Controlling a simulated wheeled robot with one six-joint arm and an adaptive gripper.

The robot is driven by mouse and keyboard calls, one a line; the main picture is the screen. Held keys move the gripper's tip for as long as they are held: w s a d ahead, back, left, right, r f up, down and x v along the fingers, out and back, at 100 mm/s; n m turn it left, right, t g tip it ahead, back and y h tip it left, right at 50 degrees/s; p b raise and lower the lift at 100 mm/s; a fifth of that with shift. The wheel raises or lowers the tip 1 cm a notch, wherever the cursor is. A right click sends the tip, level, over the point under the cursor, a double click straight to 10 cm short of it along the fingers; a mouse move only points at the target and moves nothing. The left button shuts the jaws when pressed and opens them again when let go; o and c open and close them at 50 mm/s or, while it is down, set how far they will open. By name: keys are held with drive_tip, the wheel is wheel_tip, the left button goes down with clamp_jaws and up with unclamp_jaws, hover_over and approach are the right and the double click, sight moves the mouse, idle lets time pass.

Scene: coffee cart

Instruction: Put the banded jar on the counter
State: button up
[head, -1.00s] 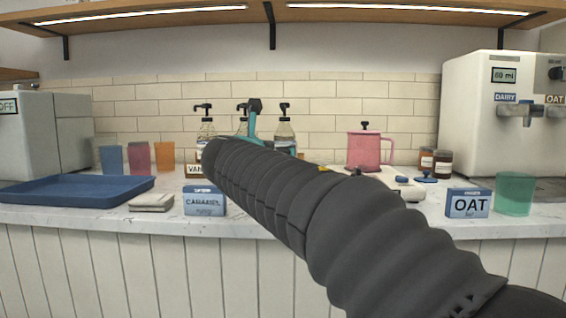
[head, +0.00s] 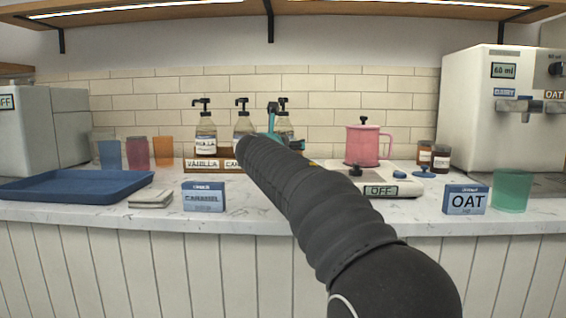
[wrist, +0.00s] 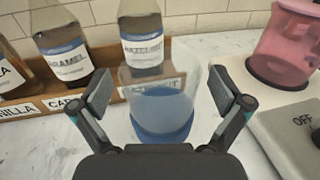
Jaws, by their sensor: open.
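My gripper (wrist: 165,94) is open in the wrist view, with one finger on each side of a clear container (wrist: 162,112) that has a blue lower part. A gap shows between each finger and the container, which stands on the counter (wrist: 98,133) in front of the hazelnut bottle. I cannot tell whether this is the banded jar. In the head view, my arm hides the container and most of the gripper. Two brown jars with pale labels, a front one (head: 440,163) and a rear one (head: 425,148), stand at the right of the counter.
A wooden syrup rack (wrist: 38,112) with pump bottles stands close behind the container. A blue tray (head: 75,187) is at left. An OAT box (head: 465,200) and green cup (head: 512,192) are at right.

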drive_tip(key=shift+w, duration=0.25)
drive_tip(key=c, duration=1.8)
drive_tip(key=shift+r, duration=0.1)
